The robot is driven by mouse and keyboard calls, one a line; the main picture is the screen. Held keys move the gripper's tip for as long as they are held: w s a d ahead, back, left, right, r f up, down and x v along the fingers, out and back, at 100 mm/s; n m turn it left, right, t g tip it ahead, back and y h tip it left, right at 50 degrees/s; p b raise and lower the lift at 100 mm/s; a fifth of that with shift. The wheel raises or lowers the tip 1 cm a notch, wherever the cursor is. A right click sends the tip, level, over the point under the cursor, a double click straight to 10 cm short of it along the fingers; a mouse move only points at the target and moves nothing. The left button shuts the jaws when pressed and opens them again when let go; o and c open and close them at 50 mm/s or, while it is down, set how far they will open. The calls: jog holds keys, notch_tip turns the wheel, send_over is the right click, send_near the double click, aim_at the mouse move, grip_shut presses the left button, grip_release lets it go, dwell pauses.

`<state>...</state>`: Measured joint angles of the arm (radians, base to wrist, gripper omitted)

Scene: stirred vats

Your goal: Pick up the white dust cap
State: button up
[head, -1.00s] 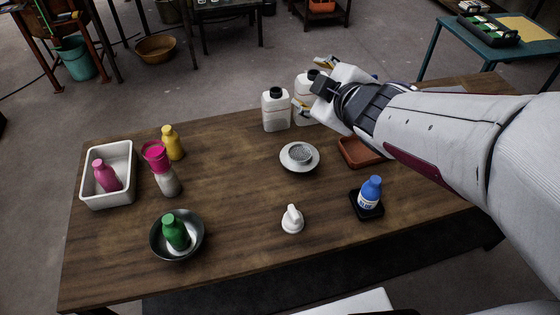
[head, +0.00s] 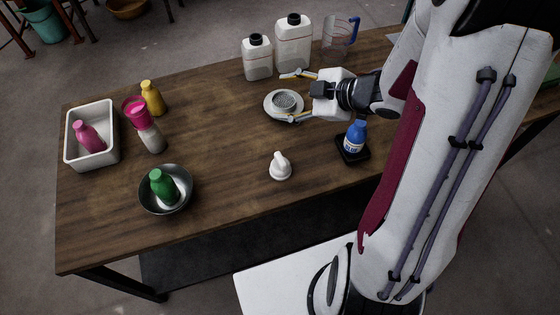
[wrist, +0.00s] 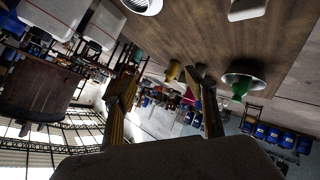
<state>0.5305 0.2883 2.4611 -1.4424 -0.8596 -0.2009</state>
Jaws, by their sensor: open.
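The white dust cap (head: 280,169) stands on the wooden table near its front edge, with its narrow grip pointing up. A white piece that looks like it shows at the top edge of the wrist view (wrist: 246,9), partly cut off. My gripper (head: 289,97) is open and empty, with its fingers spread and pointing left. In the head view it overlaps the white saucer, behind the cap and apart from it. Both fingers show in the wrist view (wrist: 166,64) with nothing between them.
A white saucer (head: 271,110) holds a grey strainer (head: 286,101). A blue bottle (head: 355,136) stands on a black coaster right of the cap. White jugs (head: 293,46) stand behind. A metal bowl (head: 146,203) with a green bottle is left. Table around the cap is clear.

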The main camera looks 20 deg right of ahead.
aim_at(284, 164)
jog(key=s+f+m+y, duration=0.1)
jog(key=s+f, duration=0.2)
jog(key=f, duration=0.1)
jog(key=s+d+f+m+y, duration=0.1)
jog(key=s+f, duration=0.3)
jog(key=f, duration=0.1)
jog(key=s+f+m+y, duration=0.1)
jog(key=s+f+y, duration=0.1)
jog(key=s+f, duration=0.2)
jog(key=shift+s+d+f+m+g, duration=0.25)
jog(key=shift+d+f+m+g, duration=0.05)
jog(key=shift+d+m+g, duration=0.1)
jog(key=shift+s+d+f+m, duration=0.2)
jog(key=shift+s+f+m, duration=0.2)
jog(key=shift+w+a, duration=0.1)
jog(key=shift+x, duration=1.2)
jog(key=shift+x, duration=2.6)
jog(key=shift+w+r, duration=0.15)
jog(key=c, duration=1.2)
